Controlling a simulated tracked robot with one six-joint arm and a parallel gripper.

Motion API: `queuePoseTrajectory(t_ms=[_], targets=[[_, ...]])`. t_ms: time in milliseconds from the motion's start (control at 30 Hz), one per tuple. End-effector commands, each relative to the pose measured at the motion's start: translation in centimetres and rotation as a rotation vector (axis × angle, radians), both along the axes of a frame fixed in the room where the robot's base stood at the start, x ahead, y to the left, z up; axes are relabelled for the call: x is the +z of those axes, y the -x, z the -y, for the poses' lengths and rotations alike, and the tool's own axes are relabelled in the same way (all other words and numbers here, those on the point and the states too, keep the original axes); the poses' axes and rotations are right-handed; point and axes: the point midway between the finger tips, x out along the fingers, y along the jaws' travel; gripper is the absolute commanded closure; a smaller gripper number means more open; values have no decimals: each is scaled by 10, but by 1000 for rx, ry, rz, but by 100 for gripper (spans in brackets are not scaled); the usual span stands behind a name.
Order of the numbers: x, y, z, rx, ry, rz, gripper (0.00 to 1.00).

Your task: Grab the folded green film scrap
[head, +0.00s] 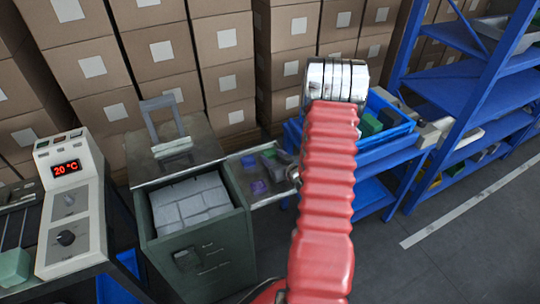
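I cannot clearly make out a folded green film scrap. A dark green item (370,125) lies in the blue bin (393,136) right of my arm, and a pale green block (14,268) sits at the lower left edge. A shallow tray (237,166) left of my arm holds small purple pieces (258,187) and a dark grey-green piece (270,154), too small to identify. My red ribbed arm with its silver joint rises through the middle and covers part of the tray's right end. My gripper is not visible.
A green cabinet (215,262) with an open top holding white packs stands left of the tray. A control box (72,215) reading 20 °C is further left. Stacked cartons (165,48) line the back. A blue shelf rack (480,95) stands right. Grey floor (450,270) is clear at lower right.

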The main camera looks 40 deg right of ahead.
Motion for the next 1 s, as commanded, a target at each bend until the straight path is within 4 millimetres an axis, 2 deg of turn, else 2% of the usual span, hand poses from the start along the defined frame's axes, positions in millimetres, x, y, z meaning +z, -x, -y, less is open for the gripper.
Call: queuePoseTrajectory(t_ms=[67,367,767,1000], targets=[[0,0,0,0,0,0,61],[0,0,0,0,0,0,82],[4,0,0,0,0,0,83],[27,0,0,1,3,2,83]])
